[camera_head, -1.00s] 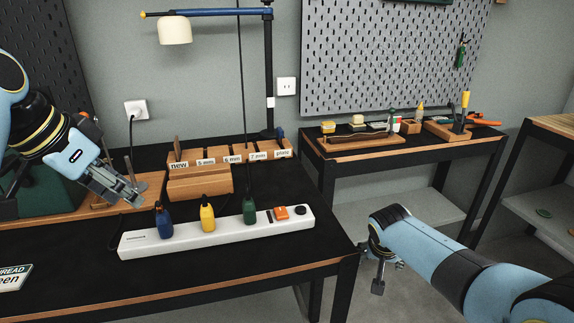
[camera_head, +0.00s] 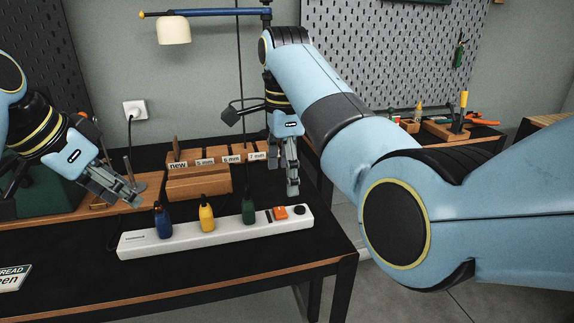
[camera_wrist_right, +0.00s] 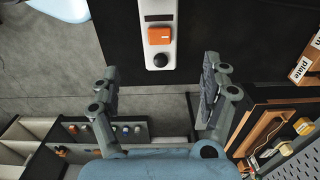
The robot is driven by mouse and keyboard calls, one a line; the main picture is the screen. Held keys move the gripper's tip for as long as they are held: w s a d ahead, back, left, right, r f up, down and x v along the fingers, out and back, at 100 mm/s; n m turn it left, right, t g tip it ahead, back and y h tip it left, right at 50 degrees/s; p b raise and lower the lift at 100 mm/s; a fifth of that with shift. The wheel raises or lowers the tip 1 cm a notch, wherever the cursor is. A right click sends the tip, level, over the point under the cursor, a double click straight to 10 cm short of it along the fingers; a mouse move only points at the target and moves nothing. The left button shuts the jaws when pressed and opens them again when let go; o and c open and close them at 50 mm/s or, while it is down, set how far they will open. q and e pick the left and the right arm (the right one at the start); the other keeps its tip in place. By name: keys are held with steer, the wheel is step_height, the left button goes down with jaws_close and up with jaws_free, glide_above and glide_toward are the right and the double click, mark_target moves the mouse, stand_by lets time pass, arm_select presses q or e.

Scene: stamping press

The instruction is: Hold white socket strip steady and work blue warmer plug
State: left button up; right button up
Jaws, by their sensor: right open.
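The white socket strip (camera_head: 180,241) lies on the black bench and slants up to the right. The blue warmer plug (camera_head: 163,222) stands upright in its left part. A yellow plug (camera_head: 207,214) and a green plug (camera_head: 249,207) stand farther right. An orange switch (camera_head: 280,213) and a round black knob (camera_head: 299,210) are at the right end. My right gripper (camera_head: 293,191) is open and empty above that end. In the right wrist view the strip (camera_wrist_right: 147,9) shows between and beyond the open fingers. My left gripper (camera_head: 130,198) hovers left of the blue plug, clear of it.
A labelled wooden rack (camera_head: 208,156) and a wooden block (camera_head: 198,184) stand behind the strip. A lamp (camera_head: 174,31) hangs above. A sign (camera_head: 12,277) lies at the front left. The bench front is otherwise clear.

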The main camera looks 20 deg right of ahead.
mark_target(286, 210)
step_height(286, 210, down, 10)
steer(key=shift+r, duration=0.15)
stand_by(0.3)
jaws_close()
stand_by(0.7)
stand_by(0.3)
stand_by(0.6)
arm_select(q)
steer(key=shift+o, duration=0.2)
steer(key=shift+r, duration=0.15)
arm_select(e)
steer(key=shift+s, duration=0.1)
